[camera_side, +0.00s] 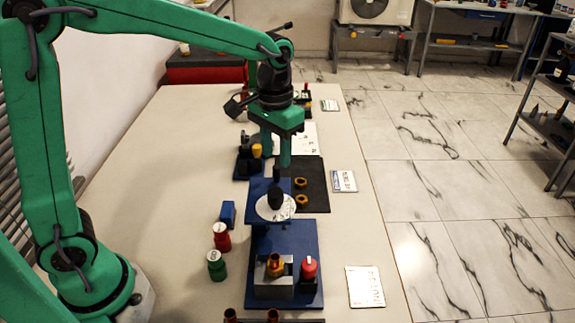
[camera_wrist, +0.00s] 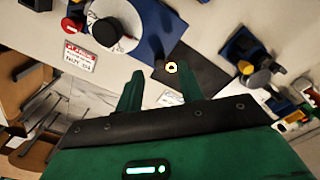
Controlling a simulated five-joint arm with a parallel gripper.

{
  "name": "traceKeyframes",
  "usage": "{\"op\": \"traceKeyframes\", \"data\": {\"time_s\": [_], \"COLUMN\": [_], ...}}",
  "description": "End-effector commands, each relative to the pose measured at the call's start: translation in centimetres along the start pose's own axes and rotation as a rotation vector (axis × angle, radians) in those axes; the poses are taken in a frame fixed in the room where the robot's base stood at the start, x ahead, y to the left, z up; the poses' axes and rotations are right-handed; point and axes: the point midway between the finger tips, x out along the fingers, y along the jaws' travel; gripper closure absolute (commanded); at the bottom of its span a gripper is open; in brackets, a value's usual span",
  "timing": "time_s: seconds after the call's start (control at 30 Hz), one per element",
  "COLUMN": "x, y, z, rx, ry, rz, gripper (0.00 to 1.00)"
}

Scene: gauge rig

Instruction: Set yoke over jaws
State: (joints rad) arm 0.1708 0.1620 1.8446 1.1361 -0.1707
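A grey vise-like block, seemingly the jaws (camera_side: 273,287), stands at the front of a blue base plate (camera_side: 295,240). A copper-orange cup (camera_side: 275,266) sits in it. A raised blue piece (camera_side: 259,187) with a white disc (camera_side: 288,210) and a black knob (camera_side: 275,197) stands behind. It may be the yoke, but I cannot tell. The disc (camera_wrist: 97,38) and knob (camera_wrist: 106,33) also show in the wrist view, upper left. My gripper (camera_side: 276,158) is above and behind the disc.
A red-topped cylinder (camera_side: 309,270) stands right of the vise. A red can (camera_side: 221,237), a green can (camera_side: 216,265) and a blue block (camera_side: 227,213) stand to the left. A black mat (camera_side: 316,185) holds yellow rings (camera_side: 301,183). The table's right side is mostly clear, with flat cards.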

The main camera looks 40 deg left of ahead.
Motion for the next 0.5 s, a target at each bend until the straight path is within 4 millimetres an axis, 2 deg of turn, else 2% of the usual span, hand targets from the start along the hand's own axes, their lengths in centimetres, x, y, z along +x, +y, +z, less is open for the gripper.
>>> {"op": "traceKeyframes", "data": {"time_s": [0.3, 0.5], "x": [3.8, 5.0], "y": [0.0, 0.0], "z": [0.0, 0.0], "rx": [0.0, 0.0], "ry": [-0.001, 0.001], "rz": [0.0, 0.0], "gripper": [0.62, 0.62]}}
